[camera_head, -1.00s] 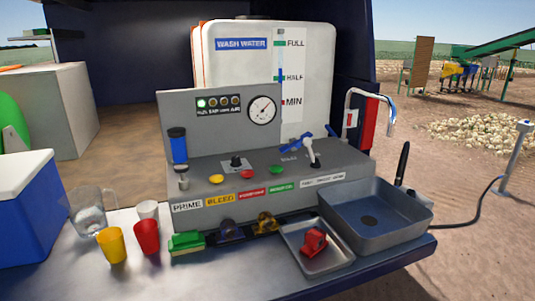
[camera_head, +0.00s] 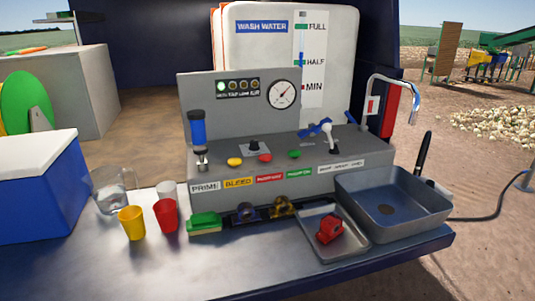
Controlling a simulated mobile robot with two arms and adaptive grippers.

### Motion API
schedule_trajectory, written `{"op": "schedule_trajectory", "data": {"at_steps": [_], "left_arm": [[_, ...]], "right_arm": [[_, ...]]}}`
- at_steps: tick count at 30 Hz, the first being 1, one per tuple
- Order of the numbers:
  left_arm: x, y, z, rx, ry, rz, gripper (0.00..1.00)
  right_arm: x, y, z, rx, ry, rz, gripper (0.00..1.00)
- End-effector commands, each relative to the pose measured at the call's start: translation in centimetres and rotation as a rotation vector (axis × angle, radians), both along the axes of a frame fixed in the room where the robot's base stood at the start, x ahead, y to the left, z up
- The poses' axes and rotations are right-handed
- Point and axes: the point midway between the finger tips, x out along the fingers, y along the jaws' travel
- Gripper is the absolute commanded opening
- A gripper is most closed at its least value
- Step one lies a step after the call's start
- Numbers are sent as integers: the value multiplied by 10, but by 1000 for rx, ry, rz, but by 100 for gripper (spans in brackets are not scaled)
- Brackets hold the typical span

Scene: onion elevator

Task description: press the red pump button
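The red pump button (camera_head: 265,157) is a small round red cap on the sloped top of the grey control console (camera_head: 330,172). It sits between a yellow button (camera_head: 235,161) and a green button (camera_head: 294,153). A black knob (camera_head: 254,146) is just behind it. Coloured labels run along the console's front, with a red one (camera_head: 270,178) below the red button; its text is blurred. Nothing covers the red button. Neither of my grippers is in view.
A blue-topped cylinder (camera_head: 198,135) stands at the console's left and a white-handled lever (camera_head: 332,138) at its right. In front are a yellow cup (camera_head: 131,222), a red cup (camera_head: 166,215), a green sponge (camera_head: 204,222), a metal tray (camera_head: 345,248) and a sink (camera_head: 420,208).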

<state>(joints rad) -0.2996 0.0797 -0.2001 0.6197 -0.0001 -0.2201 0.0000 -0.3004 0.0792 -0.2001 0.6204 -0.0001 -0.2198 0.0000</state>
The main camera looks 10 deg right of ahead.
Motion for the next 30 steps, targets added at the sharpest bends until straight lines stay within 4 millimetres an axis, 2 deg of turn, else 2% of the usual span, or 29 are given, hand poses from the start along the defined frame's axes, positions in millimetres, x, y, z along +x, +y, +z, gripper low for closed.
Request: {"op": "schedule_trajectory", "data": {"at_steps": [10, 17, 30], "left_arm": [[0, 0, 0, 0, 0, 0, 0], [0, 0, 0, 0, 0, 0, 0], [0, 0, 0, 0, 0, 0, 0]], "right_arm": [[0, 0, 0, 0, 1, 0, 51], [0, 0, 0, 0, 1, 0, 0], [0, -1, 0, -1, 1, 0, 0]]}}
